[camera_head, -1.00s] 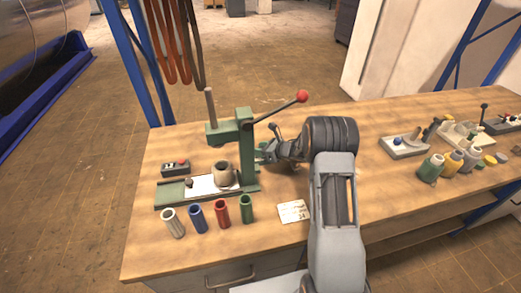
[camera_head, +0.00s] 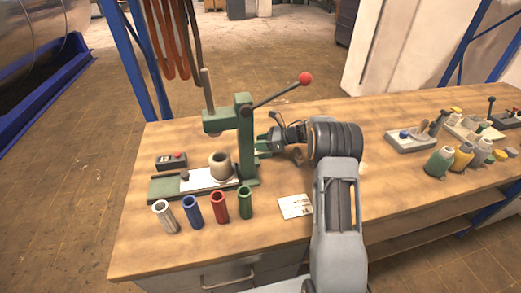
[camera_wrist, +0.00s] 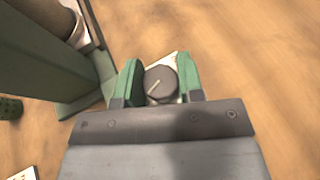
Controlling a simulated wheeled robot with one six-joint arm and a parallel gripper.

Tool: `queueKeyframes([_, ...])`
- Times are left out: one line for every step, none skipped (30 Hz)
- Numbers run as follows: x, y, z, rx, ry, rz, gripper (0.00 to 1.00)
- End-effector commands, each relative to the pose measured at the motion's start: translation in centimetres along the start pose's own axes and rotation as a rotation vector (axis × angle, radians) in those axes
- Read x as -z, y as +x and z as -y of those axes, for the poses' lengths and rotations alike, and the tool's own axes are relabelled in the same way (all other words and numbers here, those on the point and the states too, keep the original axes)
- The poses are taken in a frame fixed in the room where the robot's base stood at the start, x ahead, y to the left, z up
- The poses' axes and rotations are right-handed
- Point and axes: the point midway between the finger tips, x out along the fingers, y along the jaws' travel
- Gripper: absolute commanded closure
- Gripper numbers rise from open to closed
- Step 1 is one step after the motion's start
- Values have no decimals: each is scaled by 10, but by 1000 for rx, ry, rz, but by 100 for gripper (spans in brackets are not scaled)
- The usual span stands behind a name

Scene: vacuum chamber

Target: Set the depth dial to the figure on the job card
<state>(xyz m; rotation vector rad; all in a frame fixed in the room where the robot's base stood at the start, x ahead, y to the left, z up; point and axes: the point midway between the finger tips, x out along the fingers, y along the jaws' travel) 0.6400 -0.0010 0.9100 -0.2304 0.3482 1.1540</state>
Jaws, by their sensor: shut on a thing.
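The depth dial (camera_wrist: 161,85) is a dark round knob with a pale pointer line, on a pale plate (camera_wrist: 171,59) in the wrist view. My gripper (camera_wrist: 160,84) has its green fingers on either side of the knob and is shut on it. In the head view my gripper (camera_head: 266,143) is at the right of the green press (camera_head: 245,140), and the dial is hidden there. The job card (camera_head: 294,206) lies on the bench in front of the press; its figure is too small to read. A corner of the card shows in the wrist view (camera_wrist: 24,174).
The press has a red-knobbed lever (camera_head: 305,78) reaching above my arm. A beige cup (camera_head: 220,165) stands on its base. White, blue, red and green tubes (camera_head: 218,207) stand in front. Several bottles (camera_head: 463,156) and fixtures are at the right.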

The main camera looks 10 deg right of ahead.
Motion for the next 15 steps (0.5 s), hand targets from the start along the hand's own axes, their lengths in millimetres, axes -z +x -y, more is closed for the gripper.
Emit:
queueKeyframes([8, 3, 1, -40, -21, 1, 89])
queueKeyframes([8, 3, 1, -67, -32, 0, 89])
queueKeyframes([8, 3, 1, -102, -46, 0, 89])
queueKeyframes([8, 3, 1, -128, -57, 0, 89])
queueKeyframes([8, 3, 1, -154, -67, 0, 89])
queueKeyframes([8, 3, 1, -190, -82, -1, 89])
queueKeyframes([7, 3, 1, -216, -92, -1, 89])
queueKeyframes([7, 3, 1, -242, -103, -1, 89])
queueKeyframes([7, 3, 1, -276, -117, -1, 89])
queueKeyframes([6, 2, 1, -301, -127, -2, 89])
queueKeyframes([6, 2, 1, -326, -137, -1, 89])
queueKeyframes([5, 2, 1, -358, -151, -1, 89])
queueKeyframes([4, 2, 1, -382, -160, -2, 89])
queueKeyframes([3, 2, 0, -402, -167, -1, 89])
queueKeyframes([3, 2, 0, -428, -176, -1, 89])
